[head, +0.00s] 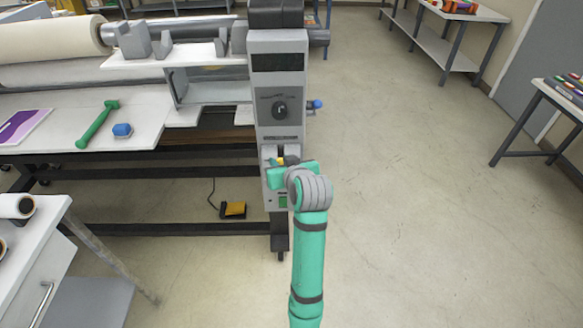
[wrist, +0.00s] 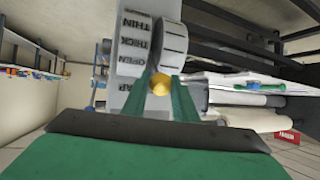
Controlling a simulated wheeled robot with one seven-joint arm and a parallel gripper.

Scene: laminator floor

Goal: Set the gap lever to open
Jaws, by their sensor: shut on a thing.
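The gap lever's yellow knob (wrist: 160,84) sits between the two green fingers of my gripper (wrist: 163,92) in the wrist view. My gripper is shut on it. Behind it is a grey panel (wrist: 128,70) with the words THIN, THICK and OPEN, seen upside down. Of the three words, OPEN is nearest the knob in the picture; the lever's exact setting I cannot tell. In the head view, a bit of yellow knob (head: 280,161) shows at my gripper (head: 278,165), low on the machine's grey column (head: 278,75). My wrist hides much of that panel.
A dark rotary knob (head: 280,109) is higher on the column, and a blue-tipped handle (head: 316,104) sticks out at its right. A green hammer-like tool (head: 97,124) and a blue block (head: 122,130) lie on the machine's table. A yellow pedal (head: 233,209) is on the floor. The floor at right is clear.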

